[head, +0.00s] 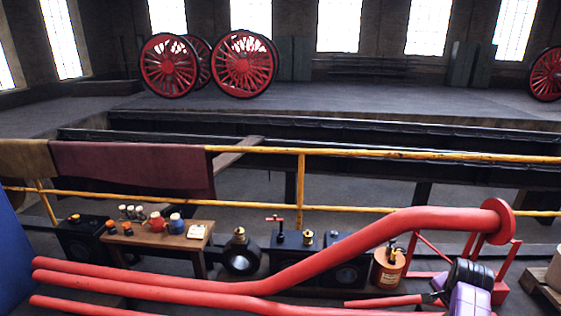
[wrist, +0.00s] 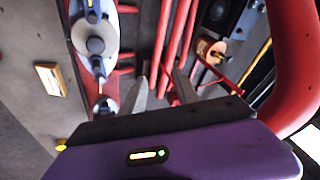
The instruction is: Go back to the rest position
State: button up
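My gripper (head: 432,297) is at the lower right of the head view, with its purple body beside the front end of a red bar. In the wrist view my gripper (wrist: 162,84) shows two grey fingers standing apart, with no object clearly held between them. Red pipes (wrist: 172,40) lie beyond the fingertips. The rest position itself is not marked in either view.
A large bent red pipe (head: 345,255) with a flange runs close to my gripper. An orange can (head: 388,268) stands to its left. A wooden bench (head: 160,235) holds small jars. Yellow railings (head: 350,154) cross behind, and red wheels (head: 245,65) stand far back.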

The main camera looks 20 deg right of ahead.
jog(key=s+a+r+n+t+h, duration=0.1)
jog(key=s+a+r+n+t, duration=0.3)
jog(key=a, duration=0.4)
jog(key=s+a+r+n+t+h, duration=0.1)
jog(key=s+a+r+n+t, duration=0.2)
jog(key=a+n, duration=0.35)
jog(key=s+a+r+n+t+h, duration=0.15)
jog(key=a+r+n+t, duration=0.3)
jog(key=a, duration=0.45)
jog(key=s+a+r+n+y, duration=0.2)
jog(key=s+a+y, duration=0.1)
jog(key=s+a, duration=0.6)
jog(key=s+a+r+n+y, duration=0.1)
jog(key=s+a+y, duration=0.3)
jog(key=s+a, duration=0.6)
jog(key=s+r+b, duration=0.1)
jog(key=s, duration=0.1)
jog(key=shift+s+a+r+n, duration=0.25)
jog(key=shift+s+n, duration=0.15)
